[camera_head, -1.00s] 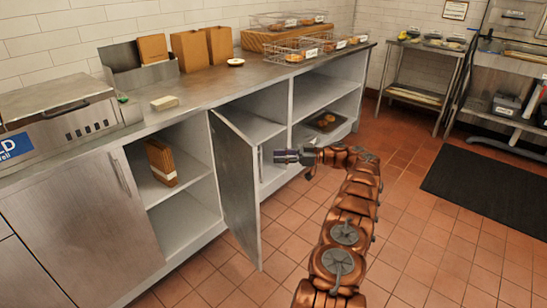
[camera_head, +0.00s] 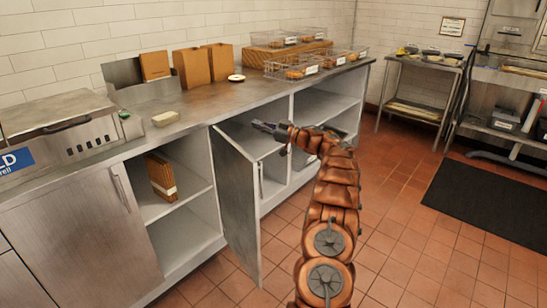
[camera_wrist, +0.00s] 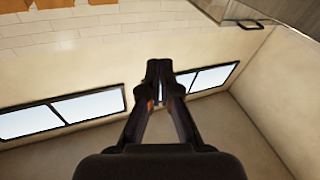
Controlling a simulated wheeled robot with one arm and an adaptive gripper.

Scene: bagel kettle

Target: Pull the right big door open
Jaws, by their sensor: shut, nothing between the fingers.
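The right big door (camera_head: 237,205) is a grey metal cabinet door, standing swung out from the counter front. Its vertical handle (camera_head: 261,181) is on the side facing right. The left big door (camera_head: 80,228) is closed, with its own handle (camera_head: 120,190). My gripper (camera_head: 262,126) is shut and empty, above the handle and near the door's top, by the open compartment. I cannot tell whether it touches anything. In the wrist view my shut fingers (camera_wrist: 160,68) point toward a wall; a metal panel with a handle (camera_wrist: 245,24) shows at upper right.
Open shelves lie on both sides of the right door; a brown box (camera_head: 161,177) stands in the left one. The countertop (camera_head: 210,103) holds boxes and wire baskets (camera_head: 300,66). The tiled floor (camera_head: 395,230) at right is clear up to a black mat (camera_head: 490,200).

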